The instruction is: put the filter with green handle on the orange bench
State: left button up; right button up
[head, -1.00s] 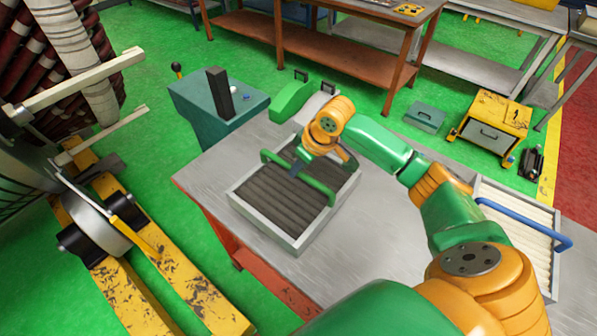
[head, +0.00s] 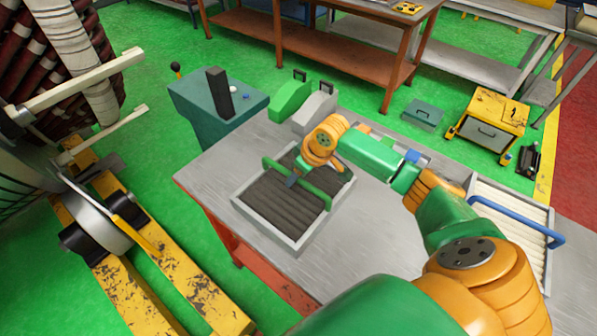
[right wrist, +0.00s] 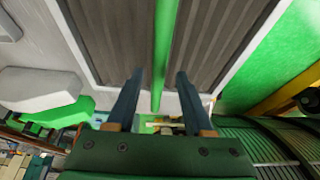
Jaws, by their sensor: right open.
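The filter with green handle, a grey tray-like frame (head: 262,229) with dark ribbed filling, lies flat on a grey-topped table. Its green handle (head: 317,191) crosses above the ribs. My right gripper (head: 291,181) is over the middle of the handle. In the right wrist view my right gripper (right wrist: 159,73) is open, with one finger on each side of the green handle (right wrist: 163,40); I cannot tell whether they touch it. An orange-brown bench (head: 335,45) with a lower shelf stands at the back. My left gripper is not in view.
The grey table top (head: 215,165) has orange-red legs. A second filter with blue handle (head: 505,222) lies at the right. A yellow cabinet (head: 492,115) and a teal toolbox (head: 423,113) stand on the floor.

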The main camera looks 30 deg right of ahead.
jog(key=shift+s+d+r, duration=0.1)
jog(key=shift+r, duration=0.25)
jog(key=b+v, duration=0.2)
jog(key=v, duration=0.9)
jog(key=shift+r, duration=0.2)
